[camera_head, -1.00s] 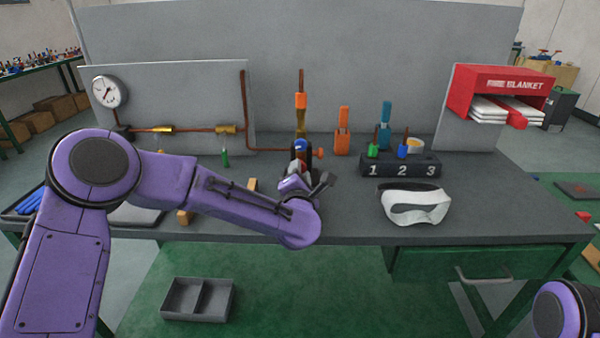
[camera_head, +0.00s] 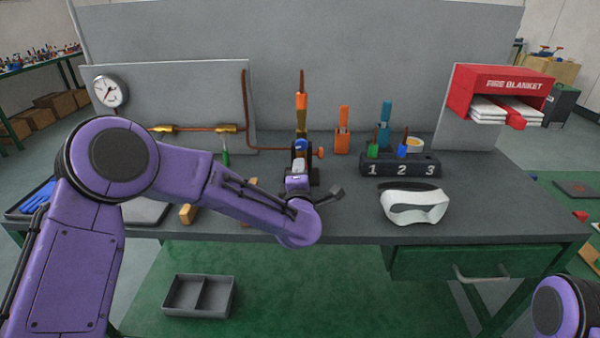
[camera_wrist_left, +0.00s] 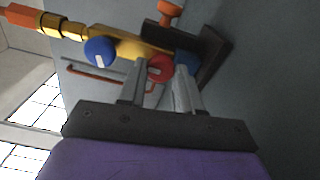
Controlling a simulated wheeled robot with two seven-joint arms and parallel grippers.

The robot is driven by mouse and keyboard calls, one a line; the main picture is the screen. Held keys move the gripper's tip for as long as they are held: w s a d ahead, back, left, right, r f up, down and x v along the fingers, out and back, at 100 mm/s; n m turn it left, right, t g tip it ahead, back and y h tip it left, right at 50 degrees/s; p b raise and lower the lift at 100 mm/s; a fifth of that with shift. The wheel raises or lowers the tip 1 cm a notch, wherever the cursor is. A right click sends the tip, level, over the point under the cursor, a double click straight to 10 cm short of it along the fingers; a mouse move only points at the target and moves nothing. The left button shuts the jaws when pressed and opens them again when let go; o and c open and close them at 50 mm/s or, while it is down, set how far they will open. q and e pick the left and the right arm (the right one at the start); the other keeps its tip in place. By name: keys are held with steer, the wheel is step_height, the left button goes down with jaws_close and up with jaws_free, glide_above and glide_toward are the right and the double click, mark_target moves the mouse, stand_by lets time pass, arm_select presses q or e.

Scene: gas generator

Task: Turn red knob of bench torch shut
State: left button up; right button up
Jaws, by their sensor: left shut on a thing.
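The bench torch (camera_head: 301,116) stands upright at the back middle of the bench, with an orange section above its brass body. In the left wrist view, its brass body (camera_wrist_left: 130,43) carries a blue knob (camera_wrist_left: 99,51) and the red knob (camera_wrist_left: 160,68). My left gripper (camera_wrist_left: 160,80) is shut on the red knob, with one finger on each side. In the head view, my left gripper (camera_head: 299,170) is in front of the torch and hides the red knob. My right gripper is out of view.
An orange knob (camera_head: 320,152) sticks out right of the torch base. A copper pipe (camera_head: 246,110) runs to its left. The bench front between is clear.

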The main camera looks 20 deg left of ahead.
arm_select(q)
steer(key=o, duration=1)
steer(key=shift+d, duration=0.1)
steer(key=shift+o, duration=0.2)
steer(key=b+v, duration=0.1)
steer(key=v, duration=0.9)
steer(key=shift+s+b, duration=0.3)
